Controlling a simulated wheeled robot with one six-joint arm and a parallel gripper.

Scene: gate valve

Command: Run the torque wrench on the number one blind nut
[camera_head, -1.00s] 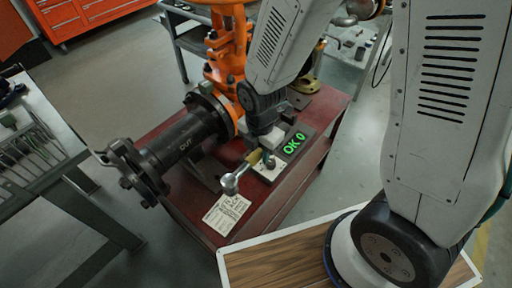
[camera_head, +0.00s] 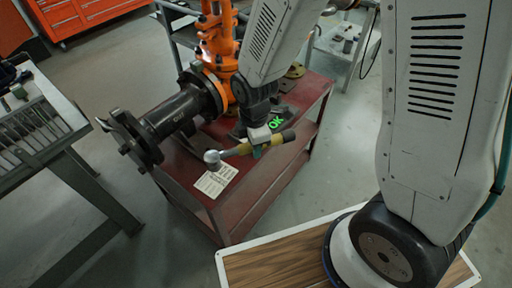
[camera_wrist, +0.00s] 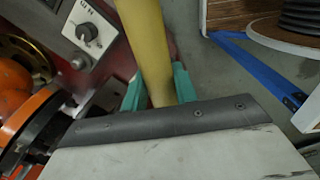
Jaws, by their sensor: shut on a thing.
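My gripper (camera_head: 258,150) is shut on the yellow handle of the torque wrench (camera_head: 232,152) and holds it roughly level above the red bench's near edge. The ratchet head points left, over a paper sheet. In the wrist view the handle (camera_wrist: 150,50) runs between my green fingers (camera_wrist: 158,88); the wrench head is out of that view. The black pipe spool (camera_head: 180,115) marked OUT ends at the left in a flange (camera_head: 138,142) with bolts. The wrench is apart from this flange. I cannot tell which nut is number one.
The orange valve (camera_head: 217,45) stands behind on the red bench (camera_head: 240,205). A paper sheet (camera_head: 216,180) lies near the bench corner. A grey bench (camera_head: 65,150) stands left, with open floor between.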

